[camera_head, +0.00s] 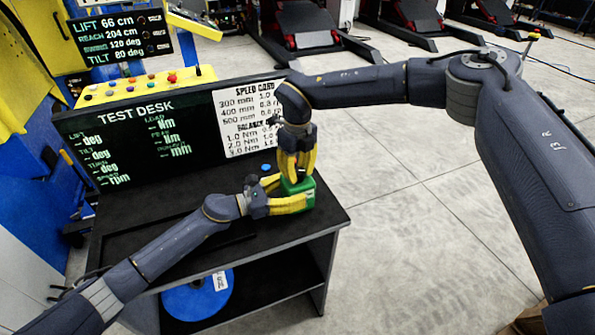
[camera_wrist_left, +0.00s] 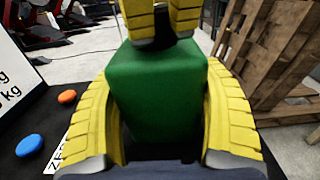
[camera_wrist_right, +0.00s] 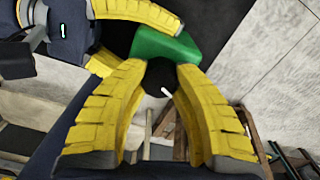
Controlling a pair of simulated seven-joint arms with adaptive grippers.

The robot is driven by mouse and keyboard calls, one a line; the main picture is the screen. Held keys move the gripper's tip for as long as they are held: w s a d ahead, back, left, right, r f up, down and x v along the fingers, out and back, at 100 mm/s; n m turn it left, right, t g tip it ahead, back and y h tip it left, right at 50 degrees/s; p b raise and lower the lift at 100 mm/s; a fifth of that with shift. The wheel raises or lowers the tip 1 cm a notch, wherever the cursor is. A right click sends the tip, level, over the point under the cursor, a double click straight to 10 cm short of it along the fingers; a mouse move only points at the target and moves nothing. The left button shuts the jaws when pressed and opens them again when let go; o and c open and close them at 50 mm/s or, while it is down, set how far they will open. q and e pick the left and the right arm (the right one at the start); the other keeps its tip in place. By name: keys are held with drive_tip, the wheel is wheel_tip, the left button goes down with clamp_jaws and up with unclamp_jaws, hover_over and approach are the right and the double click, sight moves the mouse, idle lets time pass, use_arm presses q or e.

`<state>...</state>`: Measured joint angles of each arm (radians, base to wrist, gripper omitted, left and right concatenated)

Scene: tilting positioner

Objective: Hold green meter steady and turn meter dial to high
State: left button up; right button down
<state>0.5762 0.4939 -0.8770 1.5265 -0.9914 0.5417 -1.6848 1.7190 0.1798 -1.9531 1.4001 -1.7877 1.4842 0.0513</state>
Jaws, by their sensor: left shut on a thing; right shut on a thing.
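The green meter (camera_head: 298,188) stands near the right end of the dark desk. My left gripper (camera_head: 291,194) is shut on it from the left, low down; in the left wrist view one yellow finger lies on each side of the green block (camera_wrist_left: 155,90). My right gripper (camera_head: 297,174) reaches down from above and is shut on the dial. In the right wrist view the round black dial (camera_wrist_right: 158,76) with a white pointer mark (camera_wrist_right: 167,92) shows between its fingertips.
An orange button (camera_wrist_left: 67,97) and a blue button (camera_wrist_left: 29,146) lie left of the meter in the left wrist view. The test desk screen (camera_head: 120,140) and a white card (camera_head: 247,118) stand behind. The desk's right edge (camera_head: 340,222) is close to the meter.

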sight(297, 170)
drive_tip(key=shift+s, duration=0.1)
drive_tip(key=c, duration=0.9)
unclamp_jaws()
wheel_tip(297, 170, up, 12)
idle(0.3)
use_arm(q)
drive_tip(key=o, duration=1.7)
drive_tip(key=shift+a, duration=0.1)
